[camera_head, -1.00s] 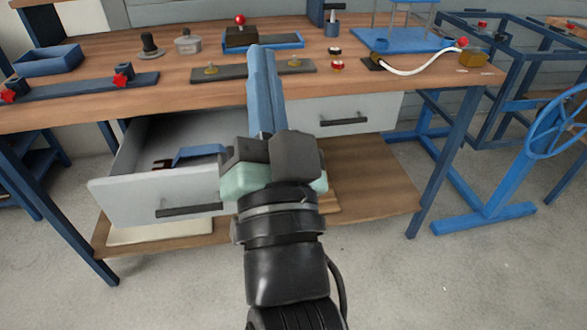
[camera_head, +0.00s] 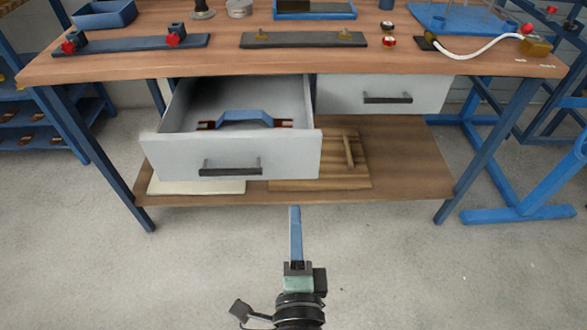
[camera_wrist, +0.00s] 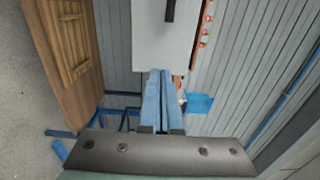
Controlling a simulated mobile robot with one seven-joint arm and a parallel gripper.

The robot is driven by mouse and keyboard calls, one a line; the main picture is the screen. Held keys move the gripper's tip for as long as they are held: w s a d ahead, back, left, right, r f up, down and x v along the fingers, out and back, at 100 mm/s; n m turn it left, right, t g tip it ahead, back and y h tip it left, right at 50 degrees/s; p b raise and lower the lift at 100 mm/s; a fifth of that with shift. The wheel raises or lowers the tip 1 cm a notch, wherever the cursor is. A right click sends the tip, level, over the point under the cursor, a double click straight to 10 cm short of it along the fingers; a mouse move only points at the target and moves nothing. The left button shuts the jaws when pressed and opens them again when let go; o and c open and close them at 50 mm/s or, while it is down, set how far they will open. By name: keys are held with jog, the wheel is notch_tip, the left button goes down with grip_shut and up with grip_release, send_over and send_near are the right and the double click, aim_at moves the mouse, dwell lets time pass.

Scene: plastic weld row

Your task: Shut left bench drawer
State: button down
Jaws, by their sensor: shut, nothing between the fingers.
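The left bench drawer (camera_head: 222,156) is pulled well out under the worktop, with a light grey front and a dark bar handle (camera_head: 230,168). A blue part with dark red ends (camera_head: 245,119) lies inside it. My gripper (camera_head: 295,210) is shut and empty, with long blue fingers. In the head view it shows below and right of the drawer front, apart from the handle. In the wrist view the fingers (camera_wrist: 162,85) point toward the lower end of a pale drawer front (camera_wrist: 160,35), with part of its dark handle (camera_wrist: 170,10) at the top edge.
The right drawer (camera_head: 385,96) is shut. A lower wooden shelf (camera_head: 405,170) holds a board with a bar (camera_head: 330,165) below the drawers. Blue bench legs (camera_head: 485,155) stand at both sides. The floor in front is clear.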

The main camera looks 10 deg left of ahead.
aim_at(293, 161)
jog(key=x, duration=1)
jog(key=shift+w+a+p, duration=0.1)
jog(key=shift+w+p, duration=0.2)
jog(key=shift+p, duration=0.05)
jog(key=shift+w, duration=0.1)
